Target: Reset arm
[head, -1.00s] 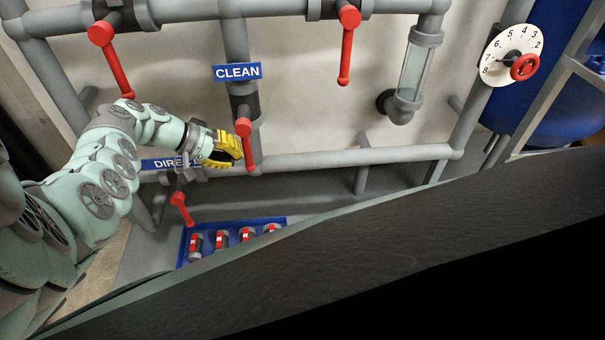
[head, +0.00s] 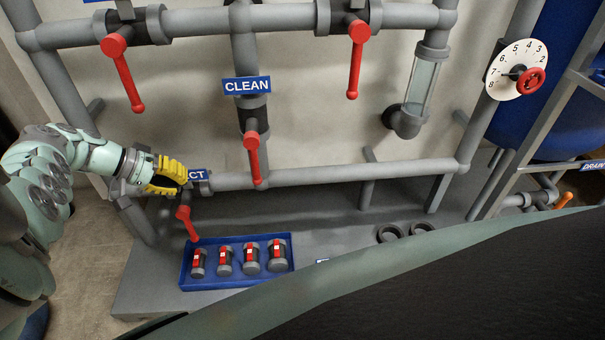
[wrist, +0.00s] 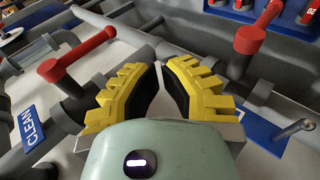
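My gripper (head: 184,172) has yellow fingers and is at the left in the head view, in front of the lower pipe and partly covering the blue DIRECT sign (head: 198,175). In the wrist view, the two yellow fingers (wrist: 160,68) stand a little apart with an empty gap between their black pads. My arm is bent and comes in from the left edge. A red valve handle (head: 187,222) hangs just below my gripper. Another red handle (head: 253,158) hangs under the CLEAN sign (head: 246,86), to the right of my gripper.
A blue tray (head: 187,270) with several grey and red valve pieces lies on the grey ledge below. Two more red handles (head: 128,75) and (head: 355,60) hang from the upper pipe. A numbered dial (head: 505,85) and blue tank are at right. Two dark rings (head: 389,233) lie on the ledge.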

